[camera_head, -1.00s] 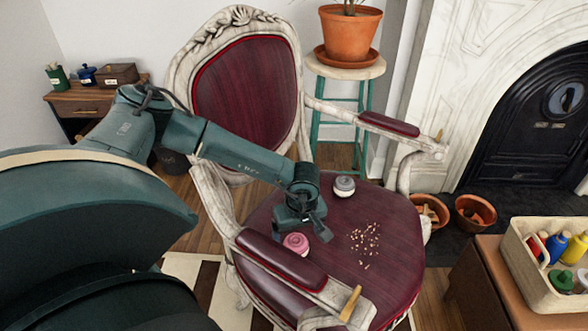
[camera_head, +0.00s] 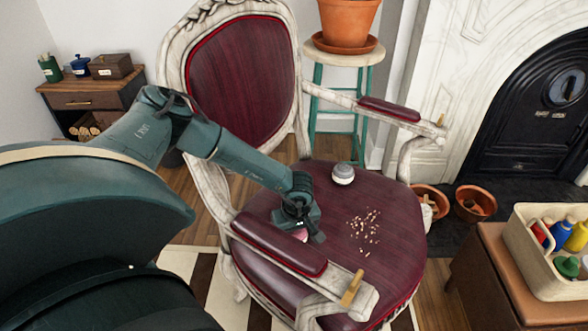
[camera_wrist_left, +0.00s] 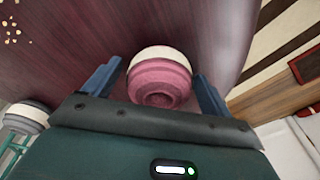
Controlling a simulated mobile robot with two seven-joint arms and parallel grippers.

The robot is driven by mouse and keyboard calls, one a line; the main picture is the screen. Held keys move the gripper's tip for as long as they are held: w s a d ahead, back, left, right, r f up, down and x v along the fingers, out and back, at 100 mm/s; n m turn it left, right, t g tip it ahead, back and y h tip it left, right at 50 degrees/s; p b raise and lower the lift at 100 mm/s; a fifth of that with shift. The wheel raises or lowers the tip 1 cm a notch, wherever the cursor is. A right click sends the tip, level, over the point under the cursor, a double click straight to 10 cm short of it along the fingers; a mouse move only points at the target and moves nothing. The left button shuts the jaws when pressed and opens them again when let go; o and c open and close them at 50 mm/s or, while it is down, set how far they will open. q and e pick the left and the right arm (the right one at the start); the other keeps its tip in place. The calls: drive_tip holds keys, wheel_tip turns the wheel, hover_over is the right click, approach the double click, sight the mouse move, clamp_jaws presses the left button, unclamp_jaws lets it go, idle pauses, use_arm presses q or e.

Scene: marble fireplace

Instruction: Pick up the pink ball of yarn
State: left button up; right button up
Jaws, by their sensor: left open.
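The pink ball of yarn (camera_wrist_left: 160,82) has a pale band and rests on the dark red chair seat (camera_head: 385,200). In the head view the ball (camera_head: 300,236) is mostly hidden under my left gripper (camera_head: 308,232). In the left wrist view my left gripper (camera_wrist_left: 158,85) is open, with one blue finger on each side of the ball. I cannot tell whether either finger touches it. My right gripper is in neither view.
A grey and white ball (camera_head: 343,173) sits farther back on the seat. Crumbs (camera_head: 364,230) lie right of my gripper. The near armrest (camera_head: 275,245) is close to my gripper. A bin of bottles (camera_head: 540,255) stands on the right cabinet.

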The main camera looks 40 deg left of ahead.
use_arm(q)
drive_tip(key=c, duration=1.1)
drive_tip(key=shift+r, duration=0.1)
